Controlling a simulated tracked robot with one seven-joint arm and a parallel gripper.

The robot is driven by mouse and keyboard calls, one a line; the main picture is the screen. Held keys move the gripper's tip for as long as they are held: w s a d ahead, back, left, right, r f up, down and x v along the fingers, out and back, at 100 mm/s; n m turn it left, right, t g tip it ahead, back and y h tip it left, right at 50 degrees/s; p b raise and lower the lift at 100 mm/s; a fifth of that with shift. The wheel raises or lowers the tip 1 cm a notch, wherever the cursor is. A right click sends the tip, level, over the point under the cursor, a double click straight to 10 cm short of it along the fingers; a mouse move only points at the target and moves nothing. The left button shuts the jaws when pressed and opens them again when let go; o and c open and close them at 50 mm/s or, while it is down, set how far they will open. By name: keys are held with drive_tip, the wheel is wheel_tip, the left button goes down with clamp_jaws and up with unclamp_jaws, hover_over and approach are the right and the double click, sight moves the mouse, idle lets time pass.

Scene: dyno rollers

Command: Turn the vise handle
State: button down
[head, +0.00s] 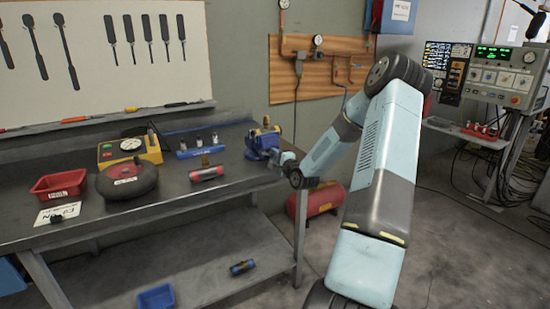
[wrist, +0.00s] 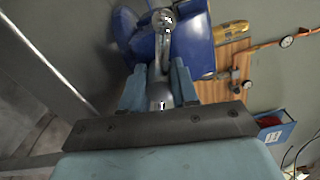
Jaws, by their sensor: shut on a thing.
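The blue vise (head: 262,142) stands at the right end of the workbench, with a yellowish part on its top. It also shows in the wrist view (wrist: 192,48), close in front of me. The vise handle (wrist: 163,50) is a shiny metal bar with a round ball end. My gripper (wrist: 160,92) is shut on the handle, with a light blue finger on each side of it. In the head view my gripper (head: 283,158) is small at the vise's right side, and its fingers are hard to make out.
The workbench (head: 215,188) holds a red bin (head: 60,186), a dark round object (head: 127,180), a yellow gauge box (head: 130,150) and a red cylinder (head: 206,174). A red tank (head: 314,201) is on the floor beside the bench. A control panel (head: 498,78) stands at right.

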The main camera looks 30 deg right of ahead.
drive_tip(key=m, duration=0.5)
drive_tip(key=shift+s+d+f+m, duration=0.2)
drive_tip(key=shift+f+m, duration=0.1)
drive_tip(key=shift+m, duration=0.1)
drive_tip(key=shift+a+m, duration=0.2)
drive_tip(key=shift+m, duration=1.8)
drive_tip(key=shift+r, duration=0.1)
drive_tip(key=c, duration=1.2)
unclamp_jaws()
drive_tip(key=shift+c, duration=0.2)
drive_tip(key=o, duration=0.4)
drive_tip(key=shift+w+r, duration=0.15)
drive_tip(key=s, duration=1.3)
drive_tip(key=shift+s+d, duration=0.3)
drive_tip(key=shift+s, duration=0.1)
drive_tip(key=shift+a, duration=0.1)
